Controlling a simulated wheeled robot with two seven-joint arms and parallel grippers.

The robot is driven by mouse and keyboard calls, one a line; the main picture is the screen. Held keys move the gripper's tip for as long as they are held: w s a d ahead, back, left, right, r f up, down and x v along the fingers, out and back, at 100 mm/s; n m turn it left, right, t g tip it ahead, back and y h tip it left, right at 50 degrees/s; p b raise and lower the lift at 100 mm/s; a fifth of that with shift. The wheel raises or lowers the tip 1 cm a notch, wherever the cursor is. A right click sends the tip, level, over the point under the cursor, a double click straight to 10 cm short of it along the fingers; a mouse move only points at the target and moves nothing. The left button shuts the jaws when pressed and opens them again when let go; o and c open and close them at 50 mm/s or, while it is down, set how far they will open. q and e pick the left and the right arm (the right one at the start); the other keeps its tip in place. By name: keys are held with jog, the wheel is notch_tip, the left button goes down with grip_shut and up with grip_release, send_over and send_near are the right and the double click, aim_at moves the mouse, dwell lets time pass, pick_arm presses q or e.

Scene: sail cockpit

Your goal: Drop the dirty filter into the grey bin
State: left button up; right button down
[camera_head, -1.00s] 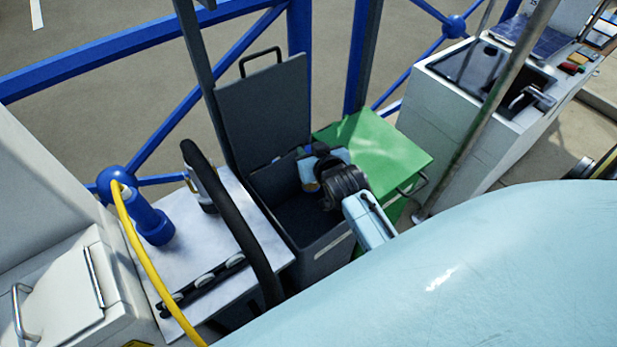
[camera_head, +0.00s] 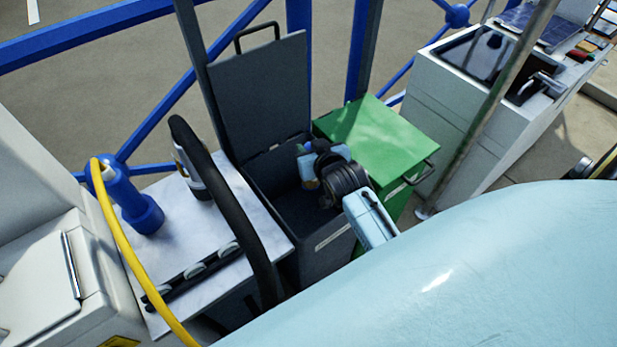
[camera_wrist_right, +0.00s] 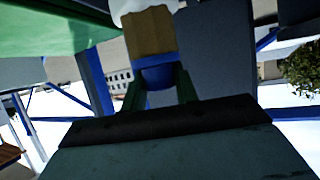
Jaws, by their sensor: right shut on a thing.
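The grey bin (camera_head: 322,258) stands in the middle of the head view with its lid (camera_head: 260,105) raised. My right gripper (camera_head: 309,166) is over the bin's open top, towards its right side. In the right wrist view it is shut on the dirty filter (camera_wrist_right: 151,32), which has a brown pleated body, a blue band and a whitish far end. The green fingers (camera_wrist_right: 159,84) sit on both sides of the blue band. In the head view the filter is small and mostly hidden by the gripper. My left gripper is not in view.
A green box (camera_head: 377,142) stands right of the bin. A white-topped bench (camera_head: 210,222) with a blue cylinder (camera_head: 140,208) and a black hose (camera_head: 232,200) is at left. A grey post (camera_head: 505,85) and a white console (camera_head: 450,115) are at right.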

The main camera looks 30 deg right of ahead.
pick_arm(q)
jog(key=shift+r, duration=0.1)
pick_arm(e)
jog(key=c, duration=1)
grip_release()
jog(key=shift+s, duration=0.25)
pick_arm(q)
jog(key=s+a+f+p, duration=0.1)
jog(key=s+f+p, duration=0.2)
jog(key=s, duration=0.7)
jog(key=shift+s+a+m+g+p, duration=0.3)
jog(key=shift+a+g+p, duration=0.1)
jog(key=shift+p, duration=0.05)
pick_arm(e)
jog(key=v, duration=1.3)
jog(key=shift+w+a, duration=0.1)
